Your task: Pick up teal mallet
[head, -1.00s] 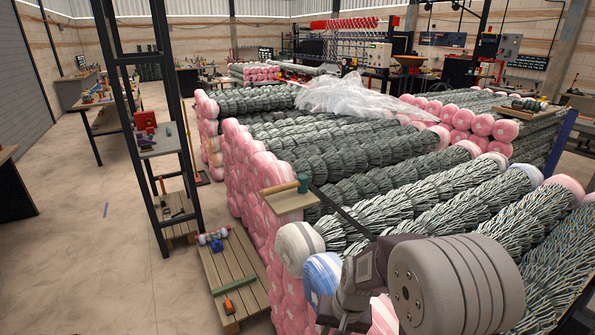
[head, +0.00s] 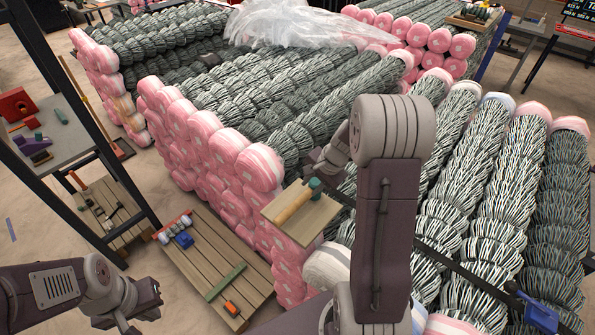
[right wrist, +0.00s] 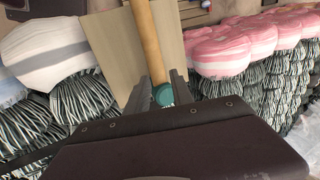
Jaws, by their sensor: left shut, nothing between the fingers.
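The teal mallet, with a pale wooden handle (head: 292,206) and a teal head (head: 315,186), lies on a small wooden board (head: 318,216) at the end of the net rolls. My right gripper (head: 312,178) is at the teal head, coming from above and behind. In the right wrist view its two fingers (right wrist: 160,82) stand apart on either side of the teal head (right wrist: 163,95), with the handle (right wrist: 146,40) running away between them. I cannot tell whether they touch it. My left gripper (head: 130,328) is shut and empty at the lower left, far from the mallet.
Chain-link rolls with pink wrapped ends (head: 225,140) are stacked around and behind the board. A wooden pallet (head: 205,255) with tools lies on the floor to the left. A black-framed rack with a shelf (head: 60,150) stands further left.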

